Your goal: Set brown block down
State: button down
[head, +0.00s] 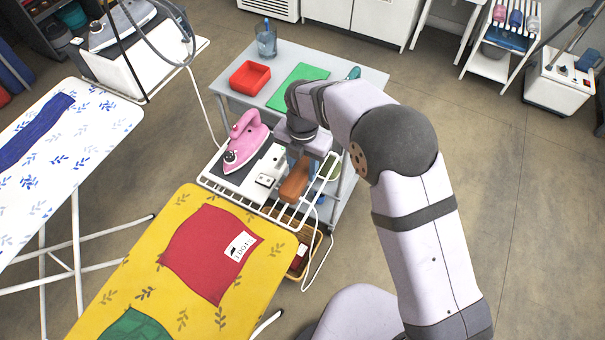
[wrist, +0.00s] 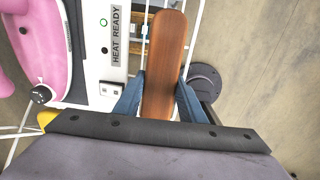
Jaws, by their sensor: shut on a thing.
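The brown block (head: 295,182) is a long, rounded wooden piece. It also fills the middle of the wrist view (wrist: 165,62), pointing away from me. My gripper (wrist: 161,98) is shut on it, with a blue finger on each side. In the head view my gripper (head: 300,163) is above the right part of the white wire rack (head: 210,181) at the end of the yellow ironing board. I cannot tell whether the block touches the rack.
A pink iron (head: 245,140) stands just left of the block, beside a white unit marked "HEAT READY" (wrist: 115,35). The grey table (head: 345,75) behind holds a red tray (head: 250,77) and green mat (head: 299,87). The yellow board (head: 180,220) carries red cloth. A basket (head: 314,240) sits below.

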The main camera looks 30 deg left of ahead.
aim_at(303, 177)
jog(key=shift+f+p, duration=0.55)
jog(key=shift+f, duration=1.6)
jog(key=shift+f, duration=0.15)
jog(key=c, duration=1.2)
grip_release()
jog(key=shift+o, duration=0.2)
notch_tip(303, 177, up, 12)
jog(key=shift+r+b, duration=0.15)
jog(key=shift+b, duration=1.05)
jog(key=shift+w+d, duration=0.1)
